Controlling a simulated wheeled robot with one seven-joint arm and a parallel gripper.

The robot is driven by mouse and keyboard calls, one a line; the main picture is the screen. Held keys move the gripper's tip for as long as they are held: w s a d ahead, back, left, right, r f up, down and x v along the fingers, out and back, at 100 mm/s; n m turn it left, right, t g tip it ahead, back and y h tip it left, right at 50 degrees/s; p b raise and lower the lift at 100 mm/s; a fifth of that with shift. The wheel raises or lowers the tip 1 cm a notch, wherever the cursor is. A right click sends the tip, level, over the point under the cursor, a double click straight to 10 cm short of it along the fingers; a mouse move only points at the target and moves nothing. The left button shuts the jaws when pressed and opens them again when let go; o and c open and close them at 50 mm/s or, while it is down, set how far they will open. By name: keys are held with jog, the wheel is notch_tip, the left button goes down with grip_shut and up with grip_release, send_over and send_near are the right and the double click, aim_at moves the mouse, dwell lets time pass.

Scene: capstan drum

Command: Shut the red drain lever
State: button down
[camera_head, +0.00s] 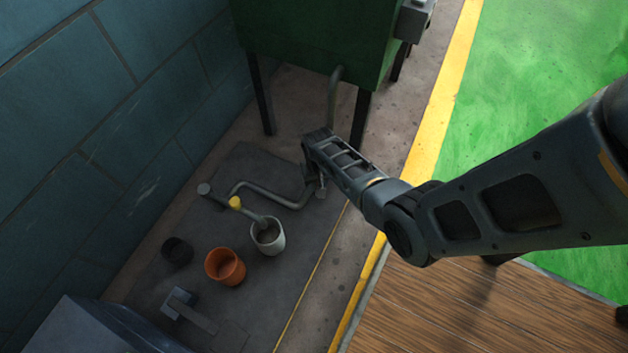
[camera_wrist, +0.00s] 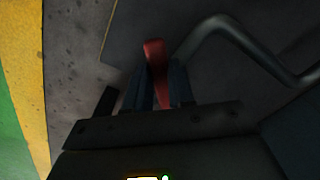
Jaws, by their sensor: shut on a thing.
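The red drain lever (camera_wrist: 155,58) shows in the wrist view between the two fingers of my gripper (camera_wrist: 160,92). My gripper is shut on it, and the lever's upper end sticks out past the fingers. A grey pipe (camera_wrist: 245,42) bends away to the right of the lever. In the head view my gripper (camera_head: 313,183) is low beside the same pipe (camera_head: 275,196), below the green tank (camera_head: 310,38). There the lever is hidden by the gripper, and I cannot tell its angle.
A yellow knob (camera_head: 235,202) sits on the pipework. A pale bucket (camera_head: 269,240), an orange pot (camera_head: 225,267) and a black cup (camera_head: 177,251) stand on the dark mat (camera_head: 262,295). A hammer-like tool (camera_head: 184,306) lies in front. A tiled wall (camera_head: 70,120) bounds the left.

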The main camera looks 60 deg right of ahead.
jog(key=d+n, duration=0.1)
jog(key=n, duration=0.2)
jog(key=s+d+n, duration=0.1)
jog(key=n, duration=0.2)
jog(key=d+n, duration=0.1)
jog(key=n, duration=0.3)
jog(key=shift+s+d, duration=0.25)
dwell(0.4)
jog(key=c, duration=1)
grip_release()
jog(key=shift+d, duration=0.1)
jog(key=shift+o, duration=0.2)
notch_tip(320, 180, up, 8)
jog(key=p, duration=0.4)
jog(key=shift+p, duration=0.4)
jog(key=shift+f, duration=0.15)
